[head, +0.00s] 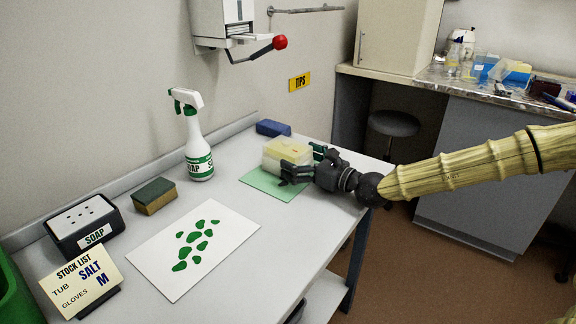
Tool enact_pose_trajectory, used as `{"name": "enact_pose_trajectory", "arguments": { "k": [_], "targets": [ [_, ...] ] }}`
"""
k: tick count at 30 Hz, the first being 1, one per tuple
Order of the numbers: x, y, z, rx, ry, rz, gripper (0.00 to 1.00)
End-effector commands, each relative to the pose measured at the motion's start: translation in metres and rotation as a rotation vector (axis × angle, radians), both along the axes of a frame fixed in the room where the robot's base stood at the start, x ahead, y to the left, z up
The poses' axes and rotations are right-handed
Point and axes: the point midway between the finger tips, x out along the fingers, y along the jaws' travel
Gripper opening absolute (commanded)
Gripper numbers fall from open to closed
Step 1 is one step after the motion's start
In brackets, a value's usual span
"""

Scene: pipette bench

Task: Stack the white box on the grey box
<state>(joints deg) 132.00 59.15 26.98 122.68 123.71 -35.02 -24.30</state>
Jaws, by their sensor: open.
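A pale box with a cream-yellow top (286,148) sits on a green mat (262,181) toward the far end of the bench; it is the nearest match to the white box. My gripper (303,162) is open at its right side, with one dark finger in front of the box's near side and the other by its far right. Whether the fingers touch the box is hard to tell. No plainly grey box shows; a dark box with a white holed top and a SOAP label (85,222) stands at the left end.
A spray bottle (196,140), a sponge (154,196) and a blue block (273,128) stand along the wall side. A white sheet with green blobs (160,262) lies mid-bench. A stock list card (82,282) stands at the front left. A wall dispenser (222,25) hangs above.

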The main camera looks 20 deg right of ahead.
Motion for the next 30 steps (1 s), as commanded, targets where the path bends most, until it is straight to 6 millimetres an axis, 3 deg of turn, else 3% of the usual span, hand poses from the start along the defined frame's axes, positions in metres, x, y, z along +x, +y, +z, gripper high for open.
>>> {"name": "enact_pose_trajectory", "arguments": {
  "k": [6, 14, 17, 23, 30],
  "targets": [
    [0.015, 0.011, -0.001, -0.001, 0.001, 0.000, 1.00],
    [0.017, 0.012, 0.000, 0.000, 0.000, 0.000, 1.00],
    [0.017, 0.012, 0.000, 0.000, 0.000, 0.000, 0.87],
    [0.017, 0.012, 0.000, 0.000, 0.000, 0.000, 0.51],
    [0.017, 0.012, 0.001, 0.001, -0.001, 0.000, 0.46]
  ]
}}
